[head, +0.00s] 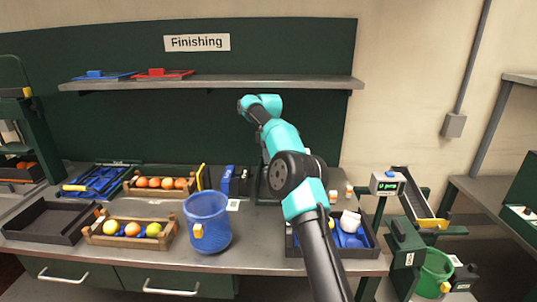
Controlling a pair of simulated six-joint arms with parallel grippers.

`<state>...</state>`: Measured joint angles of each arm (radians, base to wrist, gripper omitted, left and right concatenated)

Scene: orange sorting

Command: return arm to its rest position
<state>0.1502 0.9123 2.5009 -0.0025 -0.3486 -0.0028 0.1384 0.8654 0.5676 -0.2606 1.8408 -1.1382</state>
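My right arm, teal and black, rises from the bottom edge right of centre, over the workbench (265,250), and reaches up towards the shelf. Its far end, with the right gripper (247,104), is in front of the dark green back panel, just below the shelf. The fingers are too small and turned too far away to tell open from shut, and I see no object held there. The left arm and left gripper are not in view.
A blue basket (207,222), a fruit crate (128,243), a second fruit crate (160,193) and an empty black tray (45,222) stand on the bench left of my arm. A dark tray (362,252) with blue and white items is close beside it. A grey shelf (215,84) runs above.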

